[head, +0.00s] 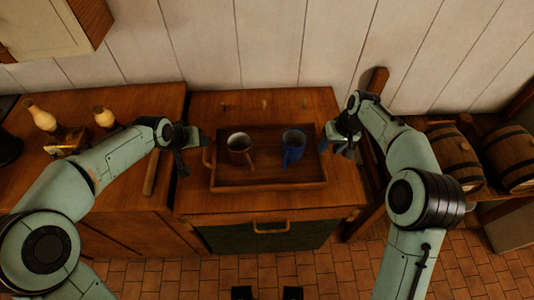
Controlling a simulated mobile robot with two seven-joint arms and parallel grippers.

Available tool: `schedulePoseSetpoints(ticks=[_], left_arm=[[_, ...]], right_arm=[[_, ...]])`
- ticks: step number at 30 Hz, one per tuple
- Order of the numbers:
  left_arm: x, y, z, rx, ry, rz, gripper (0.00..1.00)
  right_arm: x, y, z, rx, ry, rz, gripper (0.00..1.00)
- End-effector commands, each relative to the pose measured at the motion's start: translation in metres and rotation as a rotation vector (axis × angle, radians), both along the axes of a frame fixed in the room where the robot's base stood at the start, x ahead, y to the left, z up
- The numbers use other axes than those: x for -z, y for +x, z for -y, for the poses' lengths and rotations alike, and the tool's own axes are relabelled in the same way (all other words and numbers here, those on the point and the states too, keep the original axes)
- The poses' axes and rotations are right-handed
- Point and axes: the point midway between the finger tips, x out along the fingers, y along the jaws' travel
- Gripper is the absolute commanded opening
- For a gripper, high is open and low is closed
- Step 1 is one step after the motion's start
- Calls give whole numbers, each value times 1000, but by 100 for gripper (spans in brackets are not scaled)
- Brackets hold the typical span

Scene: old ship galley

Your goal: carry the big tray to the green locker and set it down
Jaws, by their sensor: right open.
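The big wooden tray (268,186) lies flat on a wooden cabinet top, with a handle at its left and right ends. It holds a brown-grey mug (240,150) on the left and a blue mug (293,149) on the right. My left gripper (184,160) is just left of the tray's left handle, apart from it; its jaw opening is unclear. My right gripper (338,145) is open close beside the tray's right end; whether it touches the handle is unclear. The cabinet below has a dark green front (265,237) with a wooden handle; I cannot tell if this is the green locker.
A left counter (130,185) bears two lamp-like objects (42,116) (104,117) and a wooden rod (151,173). Several barrels (453,158) rest on a rack at the right. A plank wall stands behind. The tiled floor (330,270) in front is partly clear.

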Motion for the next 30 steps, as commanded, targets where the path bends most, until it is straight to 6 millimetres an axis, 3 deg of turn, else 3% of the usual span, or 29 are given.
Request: schedulePoseSetpoints(ticks=[6,14,24,30], left_arm=[[-34,-18,-6,0,-1,3,42],[-45,-26,-7,2,0,-1,42],[-45,-25,-7,2,0,-1,42],[-44,-25,-8,2,0,-1,42]], right_arm=[[0,0,0,0,0,0,42],[-10,0,2,1,0,3,42],[-76,-6,15,1,1,6,42],[-107,-9,21,1,0,3,42]])
